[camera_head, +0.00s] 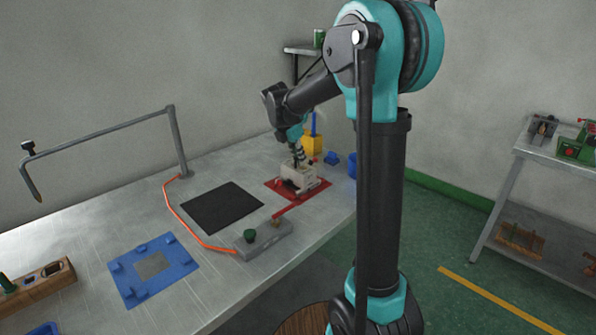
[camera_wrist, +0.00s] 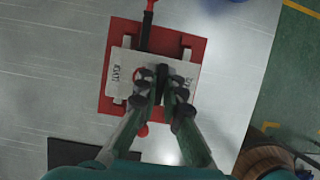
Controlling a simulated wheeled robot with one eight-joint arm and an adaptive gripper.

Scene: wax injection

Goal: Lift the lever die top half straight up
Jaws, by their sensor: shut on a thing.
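The lever die (camera_head: 297,181) is a pale, blocky mould on a red mat (camera_head: 272,184) near the right end of the bench. In the wrist view its pale top (camera_wrist: 122,78) carries dark lettering, and the red mat (camera_wrist: 194,48) shows around it. My gripper (camera_head: 299,160) reaches down onto the die from above. In the wrist view my gripper (camera_wrist: 164,82) is shut on the middle of the die top half, at a dark part mostly hidden by the fingers. I cannot tell whether there is a gap between the halves.
A black mat (camera_head: 222,207) and a grey box with a green knob (camera_head: 264,238) lie nearby. A blue tray (camera_head: 152,268) is further left. A yellow block (camera_head: 312,146) and a blue cup (camera_head: 352,165) stand behind the die. A bent stand (camera_head: 177,140) rises at the back.

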